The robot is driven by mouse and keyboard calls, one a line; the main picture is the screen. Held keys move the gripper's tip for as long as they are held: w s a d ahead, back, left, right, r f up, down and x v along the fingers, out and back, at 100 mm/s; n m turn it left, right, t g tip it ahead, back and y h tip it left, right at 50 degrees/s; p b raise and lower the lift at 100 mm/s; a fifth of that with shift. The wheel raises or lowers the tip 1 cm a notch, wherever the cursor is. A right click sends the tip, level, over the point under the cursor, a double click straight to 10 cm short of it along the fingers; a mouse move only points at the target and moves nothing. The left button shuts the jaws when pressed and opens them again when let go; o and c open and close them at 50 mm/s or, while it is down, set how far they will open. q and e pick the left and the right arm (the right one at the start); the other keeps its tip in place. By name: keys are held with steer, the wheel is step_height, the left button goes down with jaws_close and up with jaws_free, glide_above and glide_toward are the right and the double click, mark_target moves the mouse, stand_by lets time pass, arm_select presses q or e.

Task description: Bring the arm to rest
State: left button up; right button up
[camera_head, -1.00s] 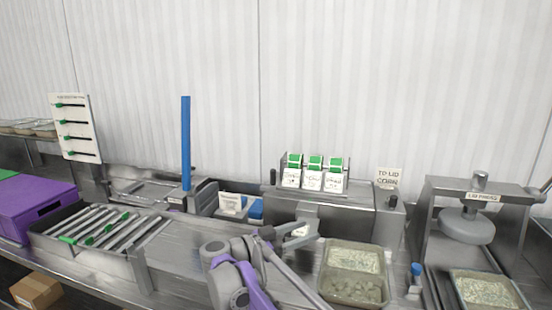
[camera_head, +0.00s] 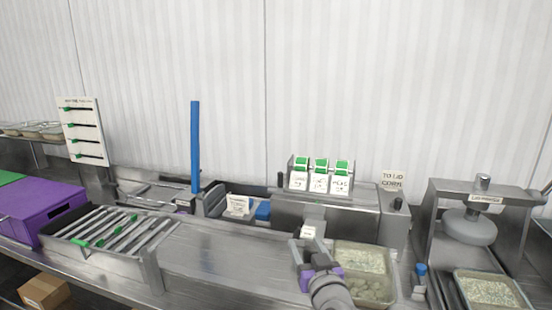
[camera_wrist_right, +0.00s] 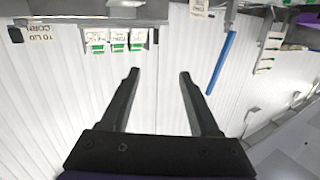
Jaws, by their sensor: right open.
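My right gripper (camera_head: 308,252) is at the lower middle of the head view, in front of the steel machine and just left of the tray of rice portions (camera_head: 391,292). In the right wrist view its two dark fingers (camera_wrist_right: 158,78) are spread apart with nothing between them. That view looks toward the white ribbed wall and appears upside down. The forearm, grey and purple, comes up from the bottom of the head view and partly covers the tray's left side. My left gripper is in neither view.
A steel machine (camera_head: 350,222) with green-topped cards (camera_head: 320,176) stands behind the gripper. A press (camera_head: 468,228) and another rice tray (camera_head: 490,291) are at the right. A utensil rack (camera_head: 150,272), purple crate (camera_head: 45,215) and blue post (camera_head: 195,145) are left. The middle counter (camera_head: 215,252) is clear.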

steer(key=s+d+f+g+h, duration=0.1)
steer(key=s+d+f+g, duration=0.2)
steer(key=s+f, duration=0.5)
steer(key=s+d+f+g+h, duration=0.1)
steer(key=s+d+f+g, duration=0.3)
steer(key=s+f, duration=0.4)
steer(key=s+d+f+m+g+h+p, duration=0.1)
steer(key=s+d+f+g, duration=0.2)
steer(key=s+f, duration=0.6)
steer(key=s+g, duration=0.1)
steer(key=s, duration=0.3)
steer(key=shift+d, duration=0.35)
